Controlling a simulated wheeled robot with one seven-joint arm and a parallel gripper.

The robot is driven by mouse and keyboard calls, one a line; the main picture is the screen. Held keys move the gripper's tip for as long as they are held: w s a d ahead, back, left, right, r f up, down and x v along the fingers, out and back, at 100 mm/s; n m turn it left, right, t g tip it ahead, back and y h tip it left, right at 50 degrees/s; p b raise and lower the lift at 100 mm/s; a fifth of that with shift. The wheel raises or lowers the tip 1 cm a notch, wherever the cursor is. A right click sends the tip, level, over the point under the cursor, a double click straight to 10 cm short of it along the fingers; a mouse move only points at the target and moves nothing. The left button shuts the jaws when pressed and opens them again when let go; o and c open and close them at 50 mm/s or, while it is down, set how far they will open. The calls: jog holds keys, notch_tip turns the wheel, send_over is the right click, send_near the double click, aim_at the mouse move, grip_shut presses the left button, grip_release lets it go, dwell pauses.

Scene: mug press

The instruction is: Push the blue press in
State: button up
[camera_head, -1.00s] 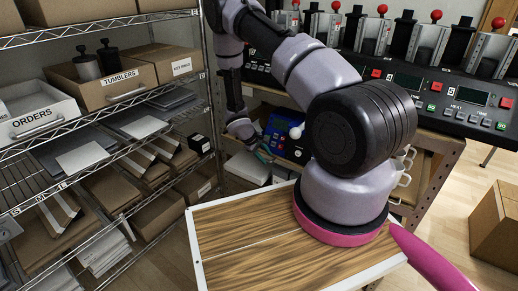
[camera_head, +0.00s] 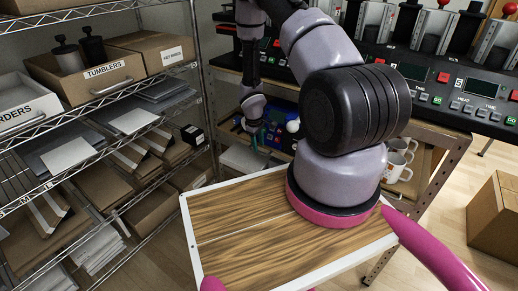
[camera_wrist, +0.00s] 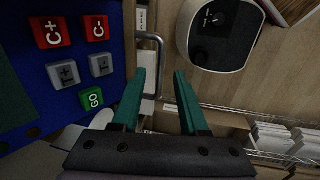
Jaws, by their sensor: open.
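The blue press (camera_head: 277,127) sits on the shelf under the long worktop in the head view, with a white knob at its right side. In the wrist view the press's blue panel (camera_wrist: 85,110) fills the left side, with red C+ and C- keys, grey keys and a green GO key. My gripper's two teal fingers (camera_wrist: 159,75) are spread and empty, just right of the panel. I cannot tell whether they touch the press. A bent metal handle (camera_wrist: 158,50) shows beyond the fingertips.
A rounded white device with a dark face (camera_wrist: 222,38) stands on the wooden surface right of my fingers. White mugs (camera_head: 398,160) stand right of the press. A wire rack with boxes (camera_head: 105,75) is on the left. A cardboard box (camera_head: 494,220) lies on the floor at right.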

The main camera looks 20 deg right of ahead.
jog(key=shift+w+d+f, duration=0.1)
jog(key=shift+f, duration=0.55)
jog(key=shift+w+d+f, duration=0.1)
jog(key=shift+f, duration=0.55)
jog(key=shift+s, duration=0.1)
grip_shut()
dwell(0.4)
